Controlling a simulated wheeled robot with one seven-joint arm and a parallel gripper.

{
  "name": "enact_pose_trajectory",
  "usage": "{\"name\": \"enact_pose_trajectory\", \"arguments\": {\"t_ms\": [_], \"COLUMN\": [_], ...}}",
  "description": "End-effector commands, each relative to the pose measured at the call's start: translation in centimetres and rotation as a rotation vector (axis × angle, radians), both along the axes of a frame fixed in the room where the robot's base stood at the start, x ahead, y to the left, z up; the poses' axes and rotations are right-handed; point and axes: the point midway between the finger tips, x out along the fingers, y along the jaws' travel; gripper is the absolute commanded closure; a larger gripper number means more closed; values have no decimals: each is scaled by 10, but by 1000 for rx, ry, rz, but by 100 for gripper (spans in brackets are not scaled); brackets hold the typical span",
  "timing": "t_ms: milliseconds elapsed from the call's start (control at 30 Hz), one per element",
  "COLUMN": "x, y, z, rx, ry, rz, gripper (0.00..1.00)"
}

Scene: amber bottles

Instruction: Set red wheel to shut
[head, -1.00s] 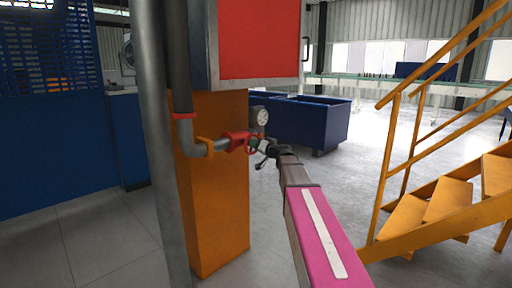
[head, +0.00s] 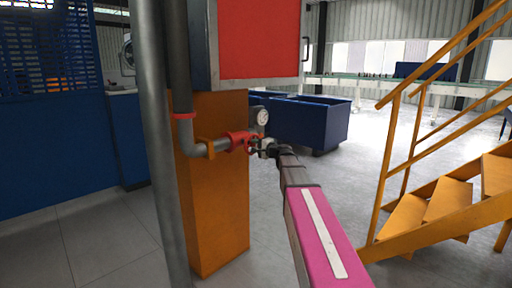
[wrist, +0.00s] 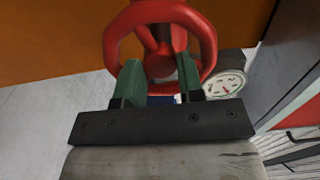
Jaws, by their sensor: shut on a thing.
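The red wheel (wrist: 121,32) is a rounded handwheel with spokes and a grey hub, large at the top of the wrist view. In the head view it sits by the red valve body (head: 238,141) on the grey pipe, mostly hidden by my gripper (head: 264,146). In the wrist view the two green fingers of my gripper (wrist: 158,82) reach into the wheel's lower part, one on each side of the hub. My gripper is shut on the wheel; the exact contact is partly hidden.
A round pressure gauge (wrist: 225,84) sits just right of the wheel in the wrist view. An orange pillar (head: 215,215) stands behind the pipe (head: 157,180). Blue bins (head: 310,120) stand behind, and yellow stairs (head: 440,205) rise at the right. The floor between is clear.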

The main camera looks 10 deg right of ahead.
Motion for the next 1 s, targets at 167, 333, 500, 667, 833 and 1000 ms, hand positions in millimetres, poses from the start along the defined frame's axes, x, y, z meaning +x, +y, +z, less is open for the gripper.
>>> {"name": "enact_pose_trajectory", "arguments": {"t_ms": [167,333,500,667,833,1000], "x": [0,0,0,0,0,0], "y": [0,0,0,0,0,0], "z": [-1,-1,-1,-1,-1,-1], "rx": [134,264,385,483,562,612], "ry": [98,193,281,352,409,446], "rz": [-1,-1,-1,-1,-2,-2], "gripper": [89,89,89,89,89,89]}}
